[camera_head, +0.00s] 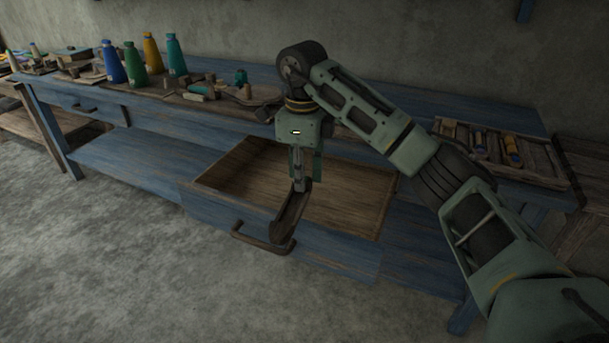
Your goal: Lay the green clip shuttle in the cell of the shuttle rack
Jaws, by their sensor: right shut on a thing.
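My right gripper (301,180) points down over the front of the open drawer. It is shut on a long, dark brown, boat-shaped shuttle (289,218), which hangs tilted at the drawer's front board. I cannot make out a green clip on it; its upper end is partly hidden by the fingers. The shuttle rack (541,160) appears to be the shallow wooden tray with dividers on the right of the blue table. Blue and yellow pieces lie in some cells; the right part looks empty. My left gripper is not in view.
The open drawer (345,208) looks empty and juts out from the blue table (165,108). Blue, green, yellow and teal cones (176,56) stand at the left among small wooden parts. My right arm crosses in front of the table's right part.

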